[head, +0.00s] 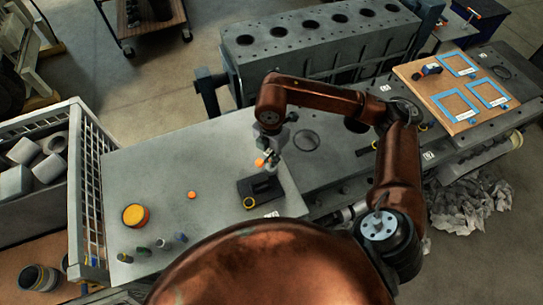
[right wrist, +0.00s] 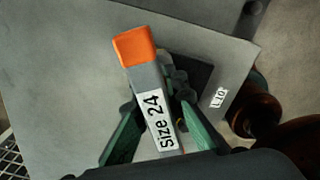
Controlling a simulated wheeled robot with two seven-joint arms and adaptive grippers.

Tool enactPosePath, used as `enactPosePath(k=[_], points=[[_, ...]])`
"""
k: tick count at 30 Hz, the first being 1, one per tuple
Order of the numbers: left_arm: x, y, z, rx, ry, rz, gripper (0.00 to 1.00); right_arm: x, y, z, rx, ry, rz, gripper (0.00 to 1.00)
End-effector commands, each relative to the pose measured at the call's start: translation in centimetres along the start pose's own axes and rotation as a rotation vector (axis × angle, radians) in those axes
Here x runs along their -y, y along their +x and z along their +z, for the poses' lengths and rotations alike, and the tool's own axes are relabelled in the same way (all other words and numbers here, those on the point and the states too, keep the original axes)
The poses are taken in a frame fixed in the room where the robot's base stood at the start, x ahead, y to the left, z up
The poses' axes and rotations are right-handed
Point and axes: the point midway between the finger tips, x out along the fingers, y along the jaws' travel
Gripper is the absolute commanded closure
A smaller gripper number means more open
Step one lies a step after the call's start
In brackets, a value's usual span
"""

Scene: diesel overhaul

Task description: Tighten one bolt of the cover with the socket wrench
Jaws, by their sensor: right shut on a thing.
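My right gripper (head: 270,157) is above the grey table, close to a dark block (head: 262,188). It is shut on a grey bar-shaped tool (right wrist: 150,85) with an orange end, labelled "size 24", which looks like the socket wrench. In the right wrist view the green fingers (right wrist: 160,130) flank the tool. Its orange end (head: 260,163) shows in the head view. The dark block shows partly behind the tool in the right wrist view. I cannot tell which part is the cover, and no bolt is clearly visible. My left gripper is not in view.
Several small cylinders (head: 161,243), an orange-yellow tub (head: 135,215) and a small orange piece (head: 192,195) stand on the table (head: 150,170). A grey engine block (head: 320,45) is behind. A wooden board (head: 440,85) with blue outlines lies right. A crate (head: 85,190) borders the left.

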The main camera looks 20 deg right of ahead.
Motion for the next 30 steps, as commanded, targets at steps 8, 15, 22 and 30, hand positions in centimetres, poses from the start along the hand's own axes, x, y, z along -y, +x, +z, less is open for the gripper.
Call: enactPosePath(k=[8, 15, 22, 30], points=[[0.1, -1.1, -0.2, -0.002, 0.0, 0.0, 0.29, 0.0, -0.1, 0.0, -0.001, 0.28, 0.001, 1.0], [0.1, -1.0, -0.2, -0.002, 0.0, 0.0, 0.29, 0.0, 0.0, 0.0, 0.0, 0.291, 0.001, 1.0], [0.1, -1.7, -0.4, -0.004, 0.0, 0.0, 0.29, -0.1, -1.2, 0.0, 0.001, 0.29, 0.003, 1.0], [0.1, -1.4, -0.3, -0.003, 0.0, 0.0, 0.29, -0.1, -1.4, 0.0, 0.001, 0.235, 0.002, 1.0]])
